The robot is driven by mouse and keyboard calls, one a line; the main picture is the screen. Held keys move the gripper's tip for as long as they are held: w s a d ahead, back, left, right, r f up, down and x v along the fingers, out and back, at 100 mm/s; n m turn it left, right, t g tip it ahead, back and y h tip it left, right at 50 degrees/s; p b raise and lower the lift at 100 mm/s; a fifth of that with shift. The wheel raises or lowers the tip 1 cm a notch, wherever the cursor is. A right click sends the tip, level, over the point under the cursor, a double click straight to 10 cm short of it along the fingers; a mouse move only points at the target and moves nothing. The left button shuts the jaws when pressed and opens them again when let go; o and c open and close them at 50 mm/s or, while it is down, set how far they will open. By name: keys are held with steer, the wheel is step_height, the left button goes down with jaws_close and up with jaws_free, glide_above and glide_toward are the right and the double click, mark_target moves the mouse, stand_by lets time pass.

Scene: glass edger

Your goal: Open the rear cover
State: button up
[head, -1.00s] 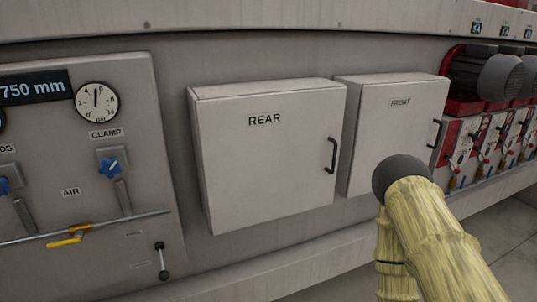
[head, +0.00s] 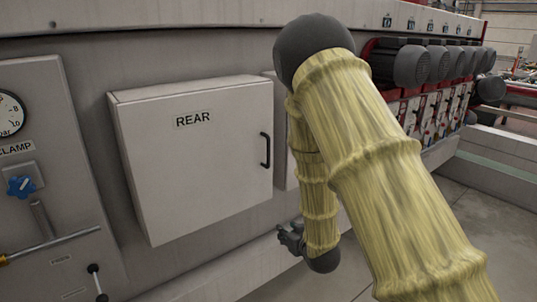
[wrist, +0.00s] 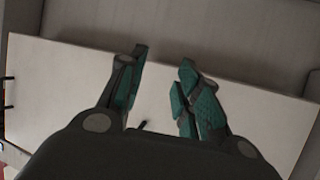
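The rear cover (head: 200,170) is a pale box door labelled REAR, shut flat on the machine's grey side. Its dark upright handle (head: 265,150) is at its right edge. My gripper (head: 291,238) is low, to the right of and below that handle, apart from it in the head view. In the wrist view my gripper (wrist: 163,62) is open, with a gap between its teal pads and nothing held. A pale panel (wrist: 75,75) lies beyond the fingers; I cannot tell which cover it is.
My raised arm hides most of the front cover (head: 281,120). Black motors (head: 411,66) and red units line the machine at the right. The clamp panel with a blue knob (head: 21,186) is at the left. Open floor (head: 465,215) lies at the right.

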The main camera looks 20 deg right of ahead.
mark_target(269, 151)
steer(key=w+r+n+t+y, duration=0.15)
steer(key=w+r, duration=0.25)
steer(key=r, duration=0.7)
steer(key=w+r+t+y, duration=0.1)
steer(key=w+r+t, duration=0.25)
steer(key=r, duration=0.65)
steer(key=w+p, duration=0.1)
steer(key=w, duration=0.2)
steer(key=w+p, duration=0.1)
steer(key=w, duration=0.3)
steer(key=w+a+p, duration=0.1)
steer(key=w, duration=0.3)
steer(key=shift+w+a, duration=0.1)
steer(key=shift+w, duration=0.05)
steer(key=shift+c, duration=0.4)
jaws_close()
